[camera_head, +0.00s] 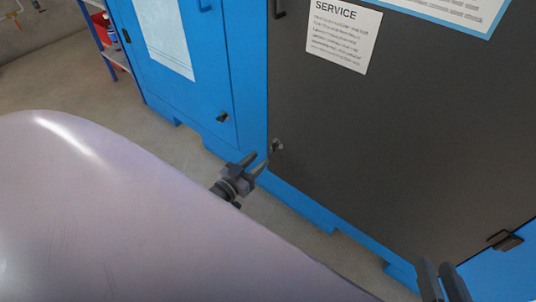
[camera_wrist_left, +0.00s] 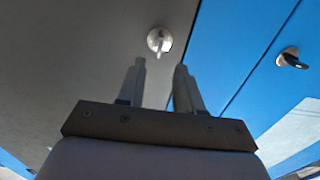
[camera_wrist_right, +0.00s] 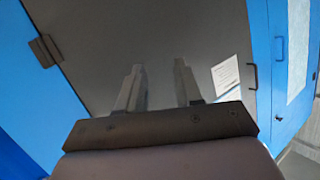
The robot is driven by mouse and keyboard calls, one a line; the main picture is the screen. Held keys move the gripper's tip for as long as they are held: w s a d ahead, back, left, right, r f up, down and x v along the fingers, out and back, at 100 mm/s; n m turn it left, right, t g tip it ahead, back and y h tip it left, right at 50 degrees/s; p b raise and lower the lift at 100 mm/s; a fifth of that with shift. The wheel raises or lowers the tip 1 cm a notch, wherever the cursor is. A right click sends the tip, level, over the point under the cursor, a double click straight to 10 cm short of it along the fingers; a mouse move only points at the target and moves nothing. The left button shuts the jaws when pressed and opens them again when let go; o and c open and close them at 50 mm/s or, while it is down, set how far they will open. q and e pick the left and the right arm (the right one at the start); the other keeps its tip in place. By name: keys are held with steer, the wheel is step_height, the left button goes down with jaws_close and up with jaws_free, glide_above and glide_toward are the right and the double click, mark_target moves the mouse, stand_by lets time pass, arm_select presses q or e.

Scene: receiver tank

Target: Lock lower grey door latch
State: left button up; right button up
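The grey door (camera_head: 385,125) is a large dark panel in a blue cabinet, and it looks closed. Its lower latch (camera_head: 276,146) is a small knob near the door's lower left edge; in the left wrist view the latch (camera_wrist_left: 160,41) is a round light base with a short handle. My left gripper (camera_head: 258,164) is open and empty, just short of the latch and apart from it. In the left wrist view its fingers (camera_wrist_left: 160,78) point towards the latch. My right gripper (camera_head: 440,268) is open and empty in front of the door's lower right; it also shows in the right wrist view (camera_wrist_right: 157,75).
A blue door (camera_head: 185,70) with its own dark latch (camera_head: 222,117) stands left of the grey door. A hinge (camera_head: 505,240) is at the grey door's lower right. A shelf with red bins (camera_head: 103,28) stands at the back left. A service sign (camera_head: 342,35) is on the grey door.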

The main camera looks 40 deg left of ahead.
mark_target(271, 148)
arm_select(q)
steer(key=w+b, duration=0.1)
steer(key=w, duration=0.3)
steer(key=shift+d+f+b, duration=0.1)
steer(key=shift+d+b, duration=0.05)
steer(key=shift+b, duration=0.2)
steer(key=shift+w+d+b, duration=0.1)
steer(key=shift+w+b, duration=0.2)
steer(key=shift+w, duration=0.55)
arm_select(e)
steer(key=shift+s+d+r+n+t, duration=0.1)
steer(key=shift+s+d+n+t, duration=0.15)
steer(key=shift+d+n+t, duration=0.35)
steer(key=shift+d, duration=0.1)
arm_select(q)
jaws_close()
